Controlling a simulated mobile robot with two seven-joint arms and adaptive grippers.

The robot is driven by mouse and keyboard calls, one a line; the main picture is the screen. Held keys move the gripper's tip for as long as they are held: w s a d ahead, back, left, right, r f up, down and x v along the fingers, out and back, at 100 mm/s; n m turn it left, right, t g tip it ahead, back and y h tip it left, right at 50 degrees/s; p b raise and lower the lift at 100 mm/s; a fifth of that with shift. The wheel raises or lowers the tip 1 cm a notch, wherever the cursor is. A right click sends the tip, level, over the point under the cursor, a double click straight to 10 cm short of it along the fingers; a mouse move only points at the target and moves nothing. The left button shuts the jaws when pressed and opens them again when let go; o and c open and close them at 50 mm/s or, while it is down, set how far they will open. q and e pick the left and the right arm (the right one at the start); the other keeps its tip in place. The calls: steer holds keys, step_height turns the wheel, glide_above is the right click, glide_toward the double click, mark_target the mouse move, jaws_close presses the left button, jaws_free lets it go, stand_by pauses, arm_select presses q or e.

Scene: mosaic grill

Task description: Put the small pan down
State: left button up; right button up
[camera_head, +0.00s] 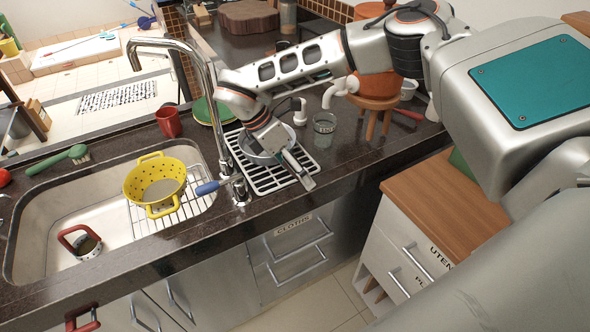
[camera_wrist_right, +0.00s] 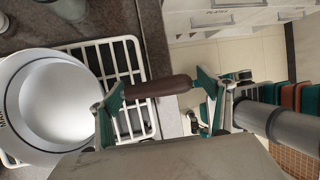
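The small pan (camera_head: 258,153) is pale, with a round bowl and a brown handle. In the head view it appears to rest level on the white wire rack (camera_head: 268,183) right of the sink, partly hidden by my right arm. The right wrist view shows its bowl (camera_wrist_right: 62,102) and its handle (camera_wrist_right: 158,86) pointing right. My right gripper (camera_head: 296,166) is over the handle side of the pan. In the right wrist view its teal-padded fingers (camera_wrist_right: 160,97) stand wide apart, with the handle lying in the gap, not clamped. My left gripper is in neither view.
A sink (camera_head: 85,205) with a yellow colander (camera_head: 157,185) and a tap (camera_head: 205,85) lies left of the rack. A glass (camera_head: 325,124) and a small wooden stool (camera_head: 375,103) stand to its right. The counter's front edge is close to the gripper.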

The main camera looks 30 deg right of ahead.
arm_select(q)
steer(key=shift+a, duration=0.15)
arm_select(e)
steer(key=shift+r, duration=0.1)
steer(key=shift+r, duration=0.15)
steer(key=shift+w+a+r, duration=0.15)
steer(key=shift+r, duration=0.15)
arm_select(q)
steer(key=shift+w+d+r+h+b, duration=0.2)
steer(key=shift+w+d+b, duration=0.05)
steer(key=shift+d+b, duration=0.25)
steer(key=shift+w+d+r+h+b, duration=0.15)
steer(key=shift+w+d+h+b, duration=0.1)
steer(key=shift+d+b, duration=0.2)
arm_select(e)
steer(key=v, duration=1.1)
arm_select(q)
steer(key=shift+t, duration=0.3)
